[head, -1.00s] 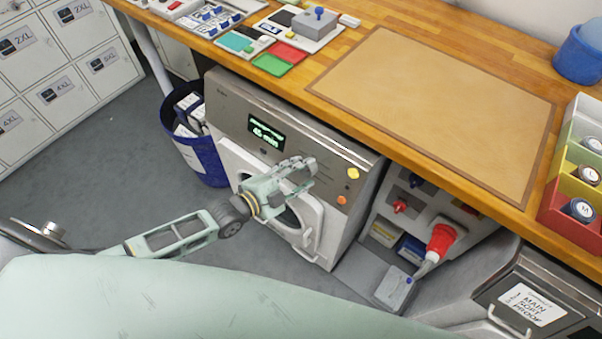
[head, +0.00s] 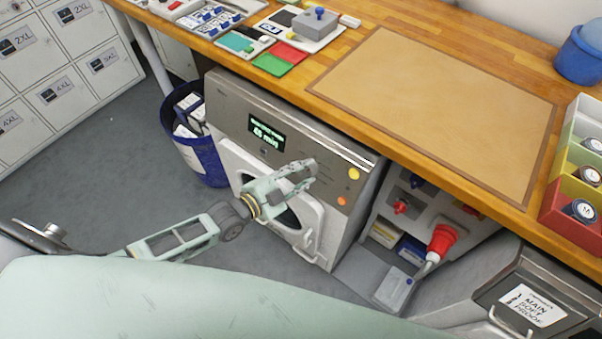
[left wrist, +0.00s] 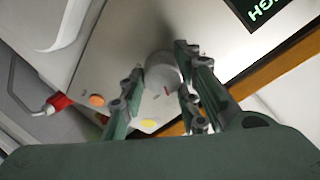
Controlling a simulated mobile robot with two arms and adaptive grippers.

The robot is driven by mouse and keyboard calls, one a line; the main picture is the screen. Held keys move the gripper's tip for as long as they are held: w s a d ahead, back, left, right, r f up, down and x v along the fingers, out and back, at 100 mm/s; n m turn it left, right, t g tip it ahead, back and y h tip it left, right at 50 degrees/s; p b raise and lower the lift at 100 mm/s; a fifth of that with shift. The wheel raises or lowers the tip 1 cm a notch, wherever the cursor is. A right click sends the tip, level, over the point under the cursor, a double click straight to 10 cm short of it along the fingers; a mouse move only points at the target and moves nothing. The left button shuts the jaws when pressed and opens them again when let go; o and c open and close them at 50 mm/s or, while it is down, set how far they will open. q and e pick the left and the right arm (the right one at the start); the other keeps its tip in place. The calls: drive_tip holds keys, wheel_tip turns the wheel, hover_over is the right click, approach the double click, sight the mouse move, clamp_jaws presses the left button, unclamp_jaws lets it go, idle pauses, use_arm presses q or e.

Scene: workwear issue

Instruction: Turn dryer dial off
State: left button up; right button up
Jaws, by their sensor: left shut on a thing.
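The dryer (head: 225,110) stands under the wooden counter, with a grey control panel, a lit green display (head: 266,132) and a white round door below. My left gripper (head: 303,174) is at the right part of this panel, covering the dial in the head view. In the left wrist view the round grey dial (left wrist: 162,78) sits between the two fingers of the left gripper (left wrist: 158,72), with a small red mark on its face. The gripper is shut on the dial. The display text is blurred in the head view and cut off in the wrist view (left wrist: 264,12). My right gripper is out of view.
A yellow button (head: 354,174) and an orange button (head: 342,201) are right of the gripper on the panel. A red plug (head: 441,240) is further right. A blue bin (head: 205,160) stands left of the dryer. The counter edge overhangs above.

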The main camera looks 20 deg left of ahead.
use_arm(q)
drive_tip(key=n, duration=0.4)
drive_tip(key=n+t, duration=0.1)
drive_tip(key=n, duration=0.2)
drive_tip(key=shift+s+d+f+y, duration=0.3)
drive_tip(key=shift+s+d+f, duration=0.05)
drive_tip(key=o, duration=1.1)
drive_tip(key=shift+r, duration=0.1)
drive_tip(key=shift+c, duration=0.2)
drive_tip(key=shift+w, duration=0.1)
drive_tip(key=shift+r, duration=0.15)
drive_tip(key=v, duration=1.2)
